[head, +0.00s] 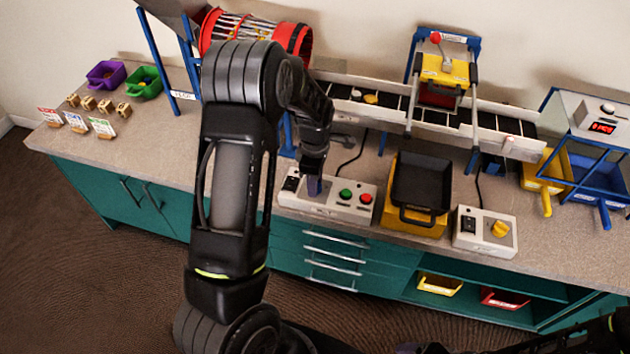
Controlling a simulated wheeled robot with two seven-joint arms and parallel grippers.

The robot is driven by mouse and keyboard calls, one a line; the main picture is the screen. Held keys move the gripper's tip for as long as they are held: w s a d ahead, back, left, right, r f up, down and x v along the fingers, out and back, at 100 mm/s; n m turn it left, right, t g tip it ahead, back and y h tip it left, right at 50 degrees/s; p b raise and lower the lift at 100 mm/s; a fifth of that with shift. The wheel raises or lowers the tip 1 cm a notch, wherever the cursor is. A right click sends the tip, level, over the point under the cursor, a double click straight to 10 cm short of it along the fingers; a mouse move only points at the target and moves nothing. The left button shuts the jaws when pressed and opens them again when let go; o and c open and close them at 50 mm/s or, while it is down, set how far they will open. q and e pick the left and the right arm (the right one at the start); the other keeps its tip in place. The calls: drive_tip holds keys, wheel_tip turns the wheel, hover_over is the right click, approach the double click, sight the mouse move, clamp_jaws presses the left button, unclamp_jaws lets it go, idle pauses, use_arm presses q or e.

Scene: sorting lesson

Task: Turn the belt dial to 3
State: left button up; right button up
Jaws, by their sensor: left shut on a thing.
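My left gripper (314,178) points down at the white control box (328,203) at the counter's front edge. It is shut on a small blue-purple knob (314,187) on that box, which its fingers partly hide. Green and red buttons (355,196) sit just right of the knob. A second white box (485,232) to the right has a black switch and a yellow dial (500,229), with no gripper near it. The dial numbers are too small to read.
A conveyor belt (395,101) runs along the back, with a red drum (258,33) at its left end. A black tray on a yellow stand (418,190) stands between the boxes. Blue and yellow bins (590,182) are at the right.

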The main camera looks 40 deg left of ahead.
use_arm(q)
clamp_jaws()
drive_tip(key=shift+m, duration=0.3)
drive_tip(key=m+b, duration=0.2)
drive_tip(key=m, duration=0.3)
drive_tip(key=shift+f, duration=0.1)
drive_tip(key=m+b, duration=0.2)
drive_tip(key=m, duration=0.4)
drive_tip(key=m+b, duration=0.1)
drive_tip(key=m, duration=0.5)
drive_tip(key=shift+m+b, duration=0.3)
drive_tip(key=shift+b, duration=0.1)
drive_tip(key=m+b, duration=0.1)
drive_tip(key=m, duration=0.4)
drive_tip(key=shift+m, duration=0.4)
